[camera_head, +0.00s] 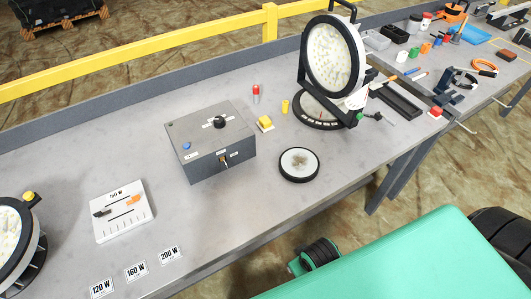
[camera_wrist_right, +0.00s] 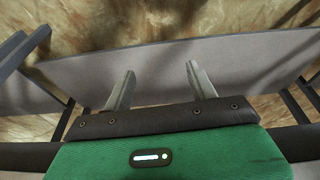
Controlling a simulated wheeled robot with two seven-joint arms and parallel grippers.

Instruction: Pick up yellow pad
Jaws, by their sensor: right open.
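A small yellow pad (camera_head: 265,123) with a pale side lies on the grey workbench (camera_head: 235,205) in the head view. It is just right of the grey control box (camera_head: 210,142) and left of the standing round lamp (camera_head: 335,55). My right gripper (camera_wrist_right: 160,72) shows in the right wrist view. Its two fingers are apart with nothing between them, and the bench edge and patterned floor lie beyond. The pad does not show in that view. My left gripper is in neither view.
A yellow cylinder (camera_head: 285,107) and a red-topped piece (camera_head: 256,93) stand near the pad. A round black-rimmed disc (camera_head: 299,164) lies in front. A white 150 W panel (camera_head: 122,211) lies left; tools and containers crowd the right. The bench's front middle is clear.

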